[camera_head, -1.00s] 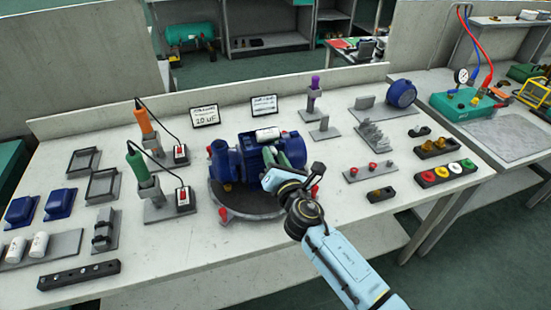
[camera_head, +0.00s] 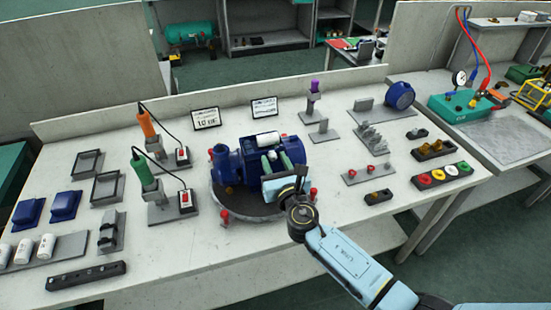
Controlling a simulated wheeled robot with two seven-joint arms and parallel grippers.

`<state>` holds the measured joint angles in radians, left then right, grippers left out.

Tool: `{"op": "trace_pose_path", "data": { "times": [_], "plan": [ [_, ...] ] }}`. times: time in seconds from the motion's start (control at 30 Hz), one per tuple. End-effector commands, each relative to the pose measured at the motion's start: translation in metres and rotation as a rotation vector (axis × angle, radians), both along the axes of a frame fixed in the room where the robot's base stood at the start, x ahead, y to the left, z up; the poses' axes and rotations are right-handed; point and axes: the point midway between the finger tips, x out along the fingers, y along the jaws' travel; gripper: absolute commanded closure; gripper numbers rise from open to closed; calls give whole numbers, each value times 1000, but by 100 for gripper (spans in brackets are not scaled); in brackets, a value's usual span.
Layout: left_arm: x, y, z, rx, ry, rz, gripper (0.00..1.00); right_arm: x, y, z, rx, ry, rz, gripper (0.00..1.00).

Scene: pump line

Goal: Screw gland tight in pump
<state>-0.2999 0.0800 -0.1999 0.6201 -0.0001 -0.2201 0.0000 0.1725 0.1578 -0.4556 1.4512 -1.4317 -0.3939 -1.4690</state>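The blue pump (camera_head: 226,166) sits on a round dark turntable (camera_head: 245,208) in the middle of the bench. My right gripper (camera_head: 272,170) is at the pump's right front side, with its pale blue body close against the pump. Two green fingers show beside the pump body, but their tips and anything between them are too small to make out. The gland is not clearly visible; the gripper and pump may hide it. My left gripper is not in view.
An orange-handled tool (camera_head: 146,124) and a green-handled tool (camera_head: 141,170) stand in holders left of the pump. A purple-topped tool (camera_head: 315,86) stands behind right. Coloured rings lie on a black tray (camera_head: 444,176) at right.

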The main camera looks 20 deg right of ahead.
Motion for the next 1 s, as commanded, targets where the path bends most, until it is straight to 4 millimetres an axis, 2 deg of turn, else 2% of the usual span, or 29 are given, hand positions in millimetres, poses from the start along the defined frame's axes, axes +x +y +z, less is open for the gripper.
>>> {"op": "trace_pose_path", "data": {
  "times": [0.27, 0.5, 0.87, 1.0],
  "plan": [
    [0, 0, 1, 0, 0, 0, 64, 0, 0, -1, -25, 0, 0, 63],
    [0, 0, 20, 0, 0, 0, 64, 0, 0, 2, -275, -8, 0, 63],
    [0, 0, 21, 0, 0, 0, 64, 0, 0, 0, -339, -10, 0, 63],
    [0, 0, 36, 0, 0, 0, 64, 0, 0, 3, -498, -14, -1, 63]
  ]
}}
